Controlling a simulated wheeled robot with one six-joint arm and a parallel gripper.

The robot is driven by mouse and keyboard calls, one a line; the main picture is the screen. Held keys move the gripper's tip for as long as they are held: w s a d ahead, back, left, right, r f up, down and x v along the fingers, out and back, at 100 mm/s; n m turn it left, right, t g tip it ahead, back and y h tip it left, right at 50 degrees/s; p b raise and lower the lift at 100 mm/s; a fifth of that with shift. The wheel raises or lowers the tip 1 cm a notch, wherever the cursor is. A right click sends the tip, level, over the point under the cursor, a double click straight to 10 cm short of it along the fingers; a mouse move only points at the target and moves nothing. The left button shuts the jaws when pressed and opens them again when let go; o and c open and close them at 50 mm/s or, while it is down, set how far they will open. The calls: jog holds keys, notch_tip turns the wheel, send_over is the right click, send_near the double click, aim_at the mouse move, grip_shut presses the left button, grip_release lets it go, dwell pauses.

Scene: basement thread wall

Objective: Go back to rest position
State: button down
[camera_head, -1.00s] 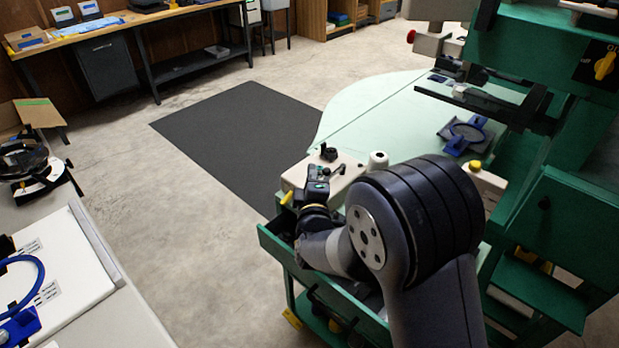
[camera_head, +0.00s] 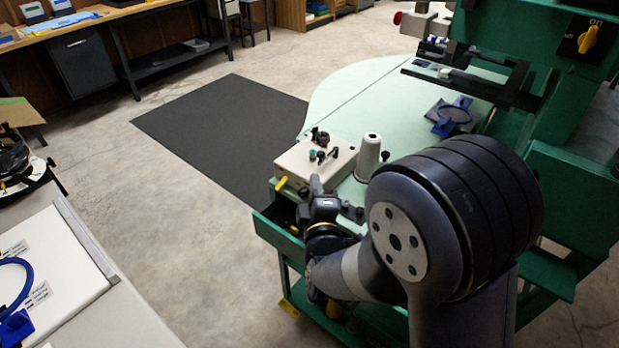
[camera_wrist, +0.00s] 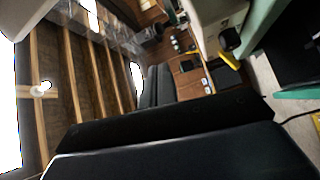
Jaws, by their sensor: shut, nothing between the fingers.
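My gripper (camera_head: 318,190) shows in the head view at the end of my folded arm, beside the near side of the beige control box (camera_head: 314,162) on the green machine table. It points upward and is partly hidden by my wrist. In the wrist view my gripper's dark fingers (camera_wrist: 168,137) lie side by side across the lower part, shut with nothing seen between them. The wrist view is tilted and looks towards a wooden ceiling.
The pale green table top (camera_head: 372,98) carries a white cone (camera_head: 369,157) and a blue hoop frame (camera_head: 452,115). An open green drawer (camera_head: 282,238) is close to my gripper. A white worktop (camera_head: 60,255) is at left. Free floor and a dark mat (camera_head: 222,135) lie between.

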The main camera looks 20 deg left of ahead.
dwell(0.4)
jog(key=x, duration=0.3)
jog(key=a+p+x, duration=0.1)
jog(key=x, duration=0.2)
jog(key=s+x, duration=0.1)
jog(key=x, duration=0.2)
jog(key=shift+w+a+p, duration=0.2)
jog(key=shift+a+p, duration=0.1)
jog(key=shift+a, duration=0.15)
jog(key=shift+s+f, duration=0.1)
jog(key=shift+a, duration=0.15)
